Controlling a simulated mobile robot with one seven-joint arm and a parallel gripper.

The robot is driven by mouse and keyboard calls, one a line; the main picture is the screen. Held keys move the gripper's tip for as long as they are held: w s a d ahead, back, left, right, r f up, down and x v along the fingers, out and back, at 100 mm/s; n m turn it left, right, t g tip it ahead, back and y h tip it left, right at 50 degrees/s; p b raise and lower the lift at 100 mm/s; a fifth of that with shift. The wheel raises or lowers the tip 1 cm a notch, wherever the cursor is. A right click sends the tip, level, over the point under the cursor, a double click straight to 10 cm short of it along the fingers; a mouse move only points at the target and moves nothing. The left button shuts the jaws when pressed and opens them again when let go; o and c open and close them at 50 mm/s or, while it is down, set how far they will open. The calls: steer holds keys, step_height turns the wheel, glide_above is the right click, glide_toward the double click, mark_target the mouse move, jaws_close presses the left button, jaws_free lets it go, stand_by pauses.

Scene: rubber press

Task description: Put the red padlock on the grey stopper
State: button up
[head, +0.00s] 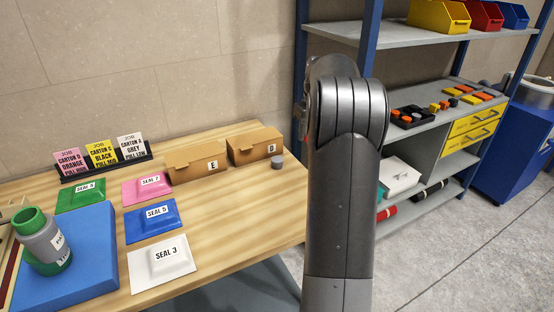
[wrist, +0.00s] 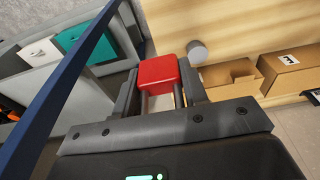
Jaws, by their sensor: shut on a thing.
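The red padlock (wrist: 157,73) is held between the two dark fingers of my gripper (wrist: 158,92) in the wrist view. Its red body shows at the fingertips, and its grey shackle points back toward my palm. The grey stopper (wrist: 197,51) stands on the wooden table, just right of the padlock in the wrist view. In the head view, the grey stopper (head: 277,163) is near the table's right edge, and my arm hides my gripper and the padlock. The padlock and stopper look apart, but how high the padlock is above the table I cannot tell.
Two cardboard boxes (head: 255,147) stand close to the stopper, at the back of the wooden table (head: 230,235). Flat coloured seal packs (head: 163,262), a card rack and a blue block with a bottle are farther left. A blue-framed shelf (head: 420,117) is at the right.

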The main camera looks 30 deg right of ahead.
glide_above(277, 158)
steer(key=f, duration=0.7)
steer(key=shift+s, duration=0.25)
steer(key=shift+f, duration=1.9)
steer(key=shift+f, duration=0.15)
steer(key=o, duration=1)
